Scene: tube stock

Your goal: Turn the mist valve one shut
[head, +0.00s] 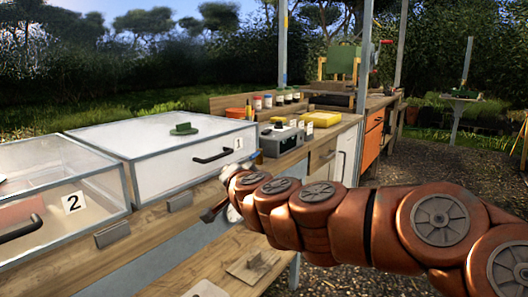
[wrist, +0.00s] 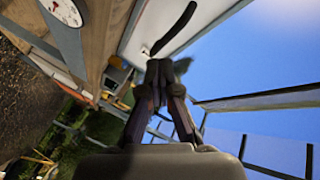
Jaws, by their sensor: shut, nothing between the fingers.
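The lidded box 1 (head: 165,140) has a black handle (head: 212,156) and a green object (head: 184,129) on top. Box 2 (head: 60,190) stands at left. A grey control box (head: 283,137) is beyond box 1. A lower wooden shelf (head: 225,262) lies below.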

